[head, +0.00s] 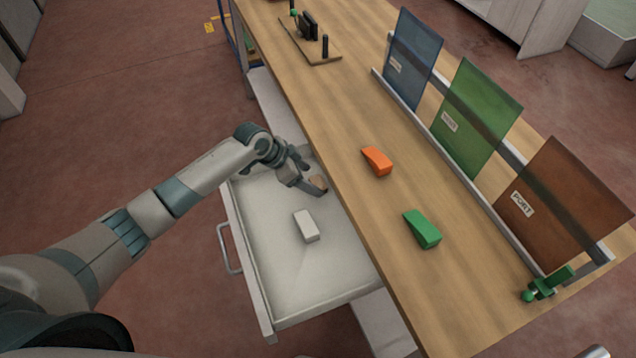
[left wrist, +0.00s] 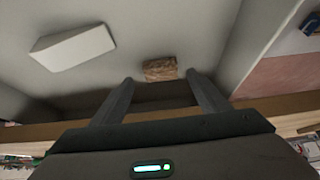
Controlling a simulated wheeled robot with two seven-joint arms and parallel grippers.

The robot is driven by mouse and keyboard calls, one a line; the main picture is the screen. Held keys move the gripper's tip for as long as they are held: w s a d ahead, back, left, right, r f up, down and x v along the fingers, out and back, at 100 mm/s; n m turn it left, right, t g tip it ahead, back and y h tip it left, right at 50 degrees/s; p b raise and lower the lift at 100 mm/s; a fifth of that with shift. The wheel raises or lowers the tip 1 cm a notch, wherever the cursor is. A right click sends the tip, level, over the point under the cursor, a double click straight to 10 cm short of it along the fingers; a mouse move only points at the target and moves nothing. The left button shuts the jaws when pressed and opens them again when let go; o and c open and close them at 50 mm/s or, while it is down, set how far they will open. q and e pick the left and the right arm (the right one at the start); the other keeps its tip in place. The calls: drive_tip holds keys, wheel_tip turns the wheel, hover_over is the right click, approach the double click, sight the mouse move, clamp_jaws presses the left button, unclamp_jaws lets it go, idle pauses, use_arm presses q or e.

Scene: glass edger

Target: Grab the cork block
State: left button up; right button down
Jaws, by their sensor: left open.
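The cork block (left wrist: 160,69) is small and brown and lies in the open drawer (head: 275,300). In the head view the cork block (head: 318,181) shows only in part, beside my left fingers. My left gripper (head: 312,187) reaches down into the drawer near the bench edge. In the left wrist view my left gripper (left wrist: 159,80) is open, with the block showing between and just beyond its fingertips. I cannot tell whether a finger touches it. My right gripper is not in view.
A white block (head: 306,226) lies in the drawer, apart from the gripper. The wooden bench top (head: 350,120) overhangs the drawer. On it lie an orange block (head: 377,161) and a green block (head: 422,229). Blue, green and brown panels (head: 478,115) stand in a rack behind.

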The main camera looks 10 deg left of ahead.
sight(318, 183)
use_arm(q)
drive_tip(key=shift+p+x, duration=0.4)
drive_tip(key=shift+x, duration=1.3)
drive_tip(key=shift+w+r, duration=0.1)
drive_tip(key=c, duration=1.1)
